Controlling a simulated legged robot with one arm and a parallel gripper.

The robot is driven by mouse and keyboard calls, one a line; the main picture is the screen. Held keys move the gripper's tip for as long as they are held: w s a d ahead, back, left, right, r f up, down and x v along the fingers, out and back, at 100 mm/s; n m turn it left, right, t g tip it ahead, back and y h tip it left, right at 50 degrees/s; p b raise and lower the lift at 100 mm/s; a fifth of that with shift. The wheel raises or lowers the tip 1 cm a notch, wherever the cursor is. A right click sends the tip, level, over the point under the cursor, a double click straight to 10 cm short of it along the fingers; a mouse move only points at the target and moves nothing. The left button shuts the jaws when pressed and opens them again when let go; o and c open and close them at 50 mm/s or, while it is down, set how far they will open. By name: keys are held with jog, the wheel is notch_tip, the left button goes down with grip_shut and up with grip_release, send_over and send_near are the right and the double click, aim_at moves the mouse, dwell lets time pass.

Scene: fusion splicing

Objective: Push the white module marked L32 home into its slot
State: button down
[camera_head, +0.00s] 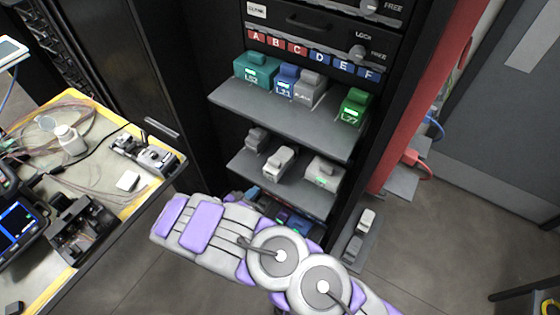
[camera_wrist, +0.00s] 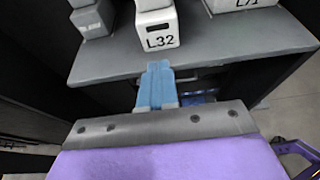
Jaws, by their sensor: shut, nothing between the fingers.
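The white module marked L32 (camera_wrist: 158,32) stands on a grey shelf (camera_wrist: 115,65) in the wrist view, its dark-lettered front face towards me. In the head view a white module (camera_head: 280,162) in the middle of the second shelf looks like the same one, but its label is too small to read. My gripper (camera_wrist: 157,68) has its blue fingers shut together and empty. In the wrist view the fingertips overlap the shelf's front edge just below L32, with a visible gap to its face. The back of L32 and its slot's depth are hidden.
A grey module (camera_wrist: 92,20) stands left of L32 and a white one marked L71 (camera_wrist: 235,4) right of it. The upper shelf (camera_head: 235,98) holds several green, blue and grey modules. A cluttered table (camera_head: 95,130) stands at the left. My arm crosses below the shelves.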

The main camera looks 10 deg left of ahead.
aim_at(269, 177)
jog(key=shift+w+d+f+b, duration=0.2)
jog(key=shift+w+d+b, duration=0.75)
jog(key=shift+w, duration=1.3)
jog(key=shift+w+d+f+b, duration=0.25)
jog(key=shift+w+d+b, duration=0.7)
jog(key=shift+w, duration=1.3)
jog(key=shift+w+d+f+b, duration=0.2)
jog(key=shift+w+d+b, duration=0.75)
jog(key=shift+w, duration=1.3)
jog(key=shift+s+a+p, duration=0.55)
jog(key=shift+s+p, duration=0.05)
jog(key=shift+s, duration=0.65)
jog(key=shift+s+a+p, duration=0.55)
jog(key=shift+s+p, duration=0.05)
jog(key=shift+s, duration=0.65)
jog(key=shift+s+a+p, duration=0.55)
jog(key=shift+s+p, duration=0.05)
jog(key=shift+s, duration=0.65)
jog(key=shift+s, duration=0.1)
